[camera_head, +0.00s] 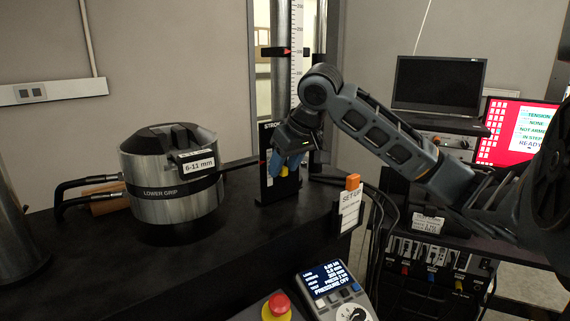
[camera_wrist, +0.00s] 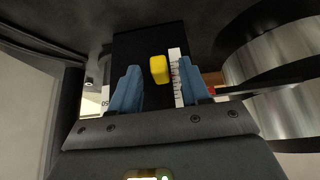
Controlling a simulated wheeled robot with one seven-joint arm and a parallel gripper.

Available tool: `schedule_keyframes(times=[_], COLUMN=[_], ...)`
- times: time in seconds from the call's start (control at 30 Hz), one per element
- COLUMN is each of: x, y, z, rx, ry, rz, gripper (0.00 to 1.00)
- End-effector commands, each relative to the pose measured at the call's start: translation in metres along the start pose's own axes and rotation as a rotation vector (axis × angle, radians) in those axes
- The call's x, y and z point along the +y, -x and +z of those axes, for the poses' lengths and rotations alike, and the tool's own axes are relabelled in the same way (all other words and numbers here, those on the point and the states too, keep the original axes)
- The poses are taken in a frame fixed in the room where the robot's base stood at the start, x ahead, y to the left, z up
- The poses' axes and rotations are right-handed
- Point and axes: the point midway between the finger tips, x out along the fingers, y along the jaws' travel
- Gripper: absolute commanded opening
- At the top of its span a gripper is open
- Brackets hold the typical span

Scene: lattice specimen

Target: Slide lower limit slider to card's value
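The yellow slider knob (camera_wrist: 159,69) sits on the black stroke panel (camera_wrist: 128,48), beside a white scale strip (camera_wrist: 177,75). In the head view the knob (camera_head: 284,171) shows just below my fingers, on the upright panel (camera_head: 266,185). My gripper (camera_head: 286,160) is at the panel's face, pointing at it. In the wrist view my gripper (camera_wrist: 160,84) is open, with one blue finger on each side of the knob and a gap to each. I cannot tell how far the fingertips reach past it. The setup card (camera_head: 350,207) stands right of the panel; its value is unreadable.
The steel lower grip (camera_head: 172,205) with a 6-11 mm label stands left of the panel. A tall ruler (camera_head: 297,50) with a red pointer (camera_head: 283,51) rises behind. A control box (camera_head: 335,287) and red stop button (camera_head: 279,304) are at the front. Cables hang right of the card.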

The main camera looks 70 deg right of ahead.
Motion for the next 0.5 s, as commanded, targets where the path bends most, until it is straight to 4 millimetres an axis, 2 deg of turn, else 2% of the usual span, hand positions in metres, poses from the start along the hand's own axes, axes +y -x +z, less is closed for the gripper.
schedule_keyframes(times=[0.37, 0.5], x=[-0.0001, -0.0002], y=[0.0005, 0.0064], z=[-0.0001, -0.0009], rx=[0.000, 0.001], ry=[0.000, 0.000], rz=[0.000, -0.001], gripper=[0.49, 0.49])
